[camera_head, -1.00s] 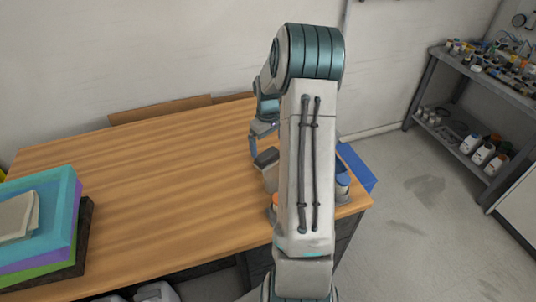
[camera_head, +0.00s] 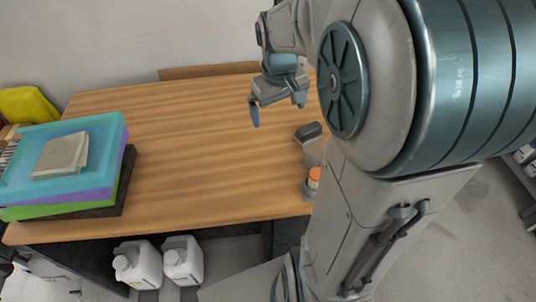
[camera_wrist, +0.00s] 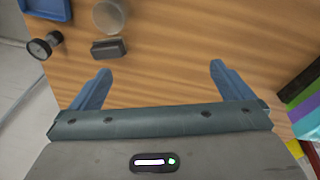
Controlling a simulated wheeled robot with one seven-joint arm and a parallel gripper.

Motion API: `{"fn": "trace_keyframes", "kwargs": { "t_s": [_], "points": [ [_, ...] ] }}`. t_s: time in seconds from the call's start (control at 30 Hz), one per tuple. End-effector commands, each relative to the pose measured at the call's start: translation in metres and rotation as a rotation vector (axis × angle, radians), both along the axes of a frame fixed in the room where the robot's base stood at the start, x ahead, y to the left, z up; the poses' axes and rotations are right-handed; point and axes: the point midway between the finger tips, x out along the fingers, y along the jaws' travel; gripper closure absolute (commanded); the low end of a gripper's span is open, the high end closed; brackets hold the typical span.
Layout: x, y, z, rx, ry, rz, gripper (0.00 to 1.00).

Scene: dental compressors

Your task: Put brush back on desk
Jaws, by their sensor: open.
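The wooden desk (camera_head: 190,150) fills the middle of the head view and also shows in the wrist view (camera_wrist: 190,40). My gripper (camera_head: 278,108) is open and empty above the desk's far right part; in the wrist view its two blue fingers (camera_wrist: 160,70) are wide apart with only bare wood between them. No other brush is plain to see; my arm hides the desk's right end.
A stack of coloured slabs with a folded cloth (camera_head: 62,155) stands at the desk's left. An orange-capped bottle (camera_head: 314,176) is near the right front edge. A blue tray (camera_wrist: 46,8) shows in the wrist view. White jugs (camera_head: 138,265) stand below. The desk's middle is clear.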

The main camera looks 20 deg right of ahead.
Motion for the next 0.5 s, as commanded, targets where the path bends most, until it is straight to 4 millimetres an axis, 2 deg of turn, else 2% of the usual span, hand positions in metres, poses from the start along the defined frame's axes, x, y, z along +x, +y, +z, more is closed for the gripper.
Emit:
{"fn": "trace_keyframes", "kwargs": {
  "t_s": [0.03, 0.2, 0.4, 0.5],
  "points": [
    [-0.017, 0.015, 0.007, 0.001, -0.024, 0.000, 0.00],
    [-0.068, 0.052, 0.014, 0.029, -0.090, -0.024, 0.00],
    [-0.114, 0.077, 0.010, 0.076, -0.144, -0.045, 0.00],
    [-0.126, 0.082, 0.007, 0.092, -0.157, -0.052, 0.00]
  ]
}}
